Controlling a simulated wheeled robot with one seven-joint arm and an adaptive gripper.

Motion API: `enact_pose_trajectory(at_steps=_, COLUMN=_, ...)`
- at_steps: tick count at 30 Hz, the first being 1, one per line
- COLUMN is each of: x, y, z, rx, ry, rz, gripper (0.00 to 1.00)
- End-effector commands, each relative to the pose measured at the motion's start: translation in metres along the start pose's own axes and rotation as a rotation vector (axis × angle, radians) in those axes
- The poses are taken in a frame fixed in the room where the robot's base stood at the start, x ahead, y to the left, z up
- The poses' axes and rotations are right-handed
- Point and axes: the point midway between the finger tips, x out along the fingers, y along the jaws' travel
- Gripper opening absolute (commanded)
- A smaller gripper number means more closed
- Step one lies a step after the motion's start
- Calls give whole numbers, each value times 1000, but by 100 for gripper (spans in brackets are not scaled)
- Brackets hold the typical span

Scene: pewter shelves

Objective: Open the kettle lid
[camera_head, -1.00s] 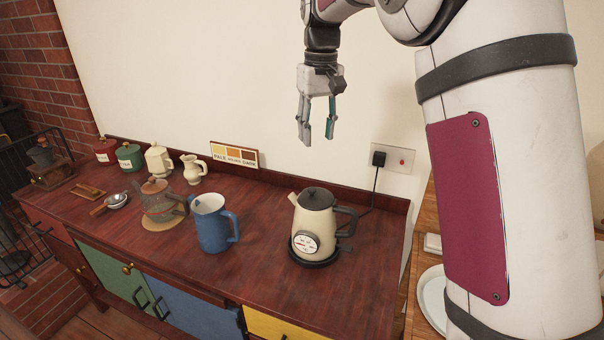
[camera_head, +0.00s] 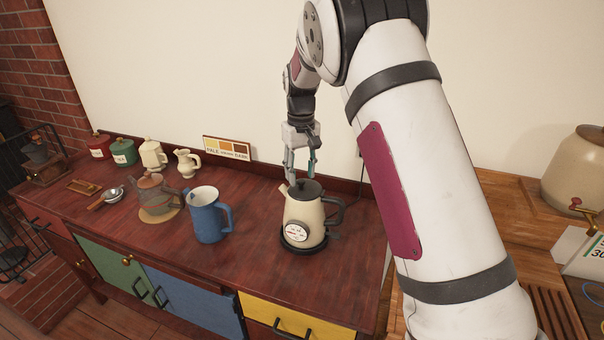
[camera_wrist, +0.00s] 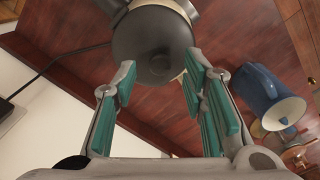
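A cream kettle (camera_head: 304,214) with a dark handle on its right and a dial on its front stands upright on a black base on the red-brown counter. Its dark lid (camera_head: 306,190) with a small knob is shut. My gripper (camera_head: 301,176) is just above and behind the lid, fingers pointing down. In the wrist view my gripper (camera_wrist: 158,85) is open, with green pads apart. The round lid (camera_wrist: 152,42) shows beyond the fingertips, partly between them. I cannot tell whether a finger touches it. Nothing is held.
A blue pitcher (camera_head: 209,214) stands left of the kettle and shows in the wrist view (camera_wrist: 268,98). A glass pot (camera_head: 157,194), cream jugs and canisters stand farther left. A sign (camera_head: 227,148) leans at the wall behind. The counter front is clear.

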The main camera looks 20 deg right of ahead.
Motion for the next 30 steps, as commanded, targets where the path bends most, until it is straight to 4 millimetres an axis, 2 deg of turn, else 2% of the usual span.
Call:
enact_pose_trajectory(at_steps=5, x=12, y=0, z=0, rx=0, ry=0, rz=0, gripper=39)
enact_pose_trajectory(at_steps=14, x=14, y=0, z=0, rx=0, ry=1, rz=0, gripper=39)
enact_pose_trajectory(at_steps=19, x=14, y=0, z=0, rx=0, ry=1, rz=0, gripper=0)
enact_pose_trajectory(at_steps=30, x=12, y=1, z=1, rx=-1, ry=15, rz=-14, gripper=0)
